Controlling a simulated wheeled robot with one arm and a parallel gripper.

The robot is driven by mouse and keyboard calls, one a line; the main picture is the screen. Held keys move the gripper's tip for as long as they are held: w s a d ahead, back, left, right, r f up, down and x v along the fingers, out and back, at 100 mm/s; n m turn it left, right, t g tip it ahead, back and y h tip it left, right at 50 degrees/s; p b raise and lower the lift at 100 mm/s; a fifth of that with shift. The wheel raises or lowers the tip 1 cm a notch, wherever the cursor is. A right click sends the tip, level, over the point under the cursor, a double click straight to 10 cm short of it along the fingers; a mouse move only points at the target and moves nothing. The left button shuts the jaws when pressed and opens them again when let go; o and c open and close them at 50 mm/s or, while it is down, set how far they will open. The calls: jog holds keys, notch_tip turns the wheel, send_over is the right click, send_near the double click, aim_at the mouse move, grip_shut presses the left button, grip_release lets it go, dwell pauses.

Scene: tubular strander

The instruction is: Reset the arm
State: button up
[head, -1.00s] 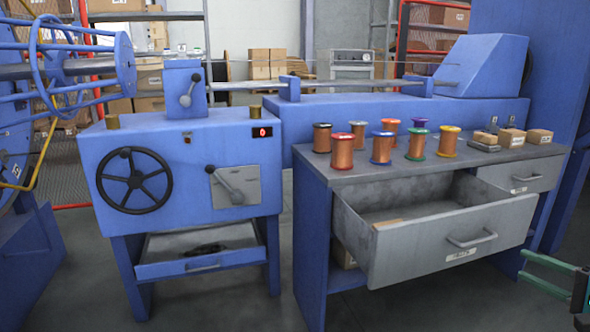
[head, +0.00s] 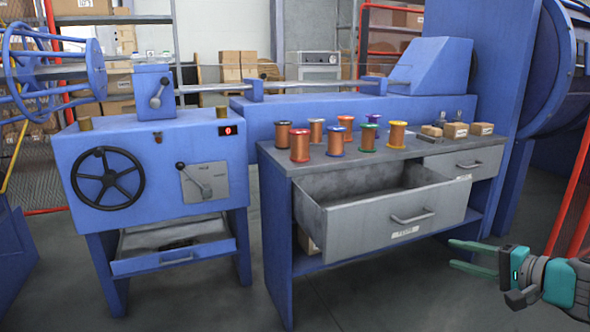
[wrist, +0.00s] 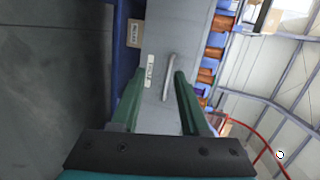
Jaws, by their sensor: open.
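My gripper (head: 474,257) is at the lower right of the head view, in front of the workbench. Its green fingers are apart, with nothing between them. In the wrist view my gripper (wrist: 155,92) is also open, and the drawer handle (wrist: 169,77) shows beyond and between the fingers, apart from them. The large grey drawer (head: 350,222) of the workbench is pulled out, and its handle (head: 412,217) is left of my gripper.
Several copper wire spools (head: 299,146) and small cardboard boxes (head: 455,130) stand on the workbench top (head: 345,160). A blue machine with a black handwheel (head: 107,178) stands left, its lower tray (head: 175,250) pulled out. The floor (head: 400,290) before the bench is clear.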

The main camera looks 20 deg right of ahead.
jog(key=w+a+n+g+y+p, duration=0.1)
jog(key=w+a+n+g+y, duration=0.15)
jog(key=a, duration=0.65)
jog(key=w+a+n+g+y+p, duration=0.1)
jog(key=w+a+n+g+y, duration=0.15)
jog(key=a, duration=0.65)
jog(key=s+a+f+n+g+h+p, duration=0.1)
jog(key=s+a+n+g, duration=0.1)
jog(key=a, duration=0.4)
jog(key=s+a+f+n+g+p, duration=0.1)
jog(key=s+a+n+g, duration=0.15)
jog(key=a, duration=0.45)
jog(key=s+a+f+n+g+h+p, duration=0.2)
jog(key=s+a+n+g, duration=0.15)
jog(key=s+a, duration=0.35)
jog(key=s+d+n+g+h+p, duration=0.2)
jog(key=s+h, duration=0.3)
jog(key=s, duration=0.6)
jog(key=shift+s+d+f+g, duration=0.2)
jog(key=shift+s+d+g, duration=0.2)
jog(key=shift+d+g, duration=0.1)
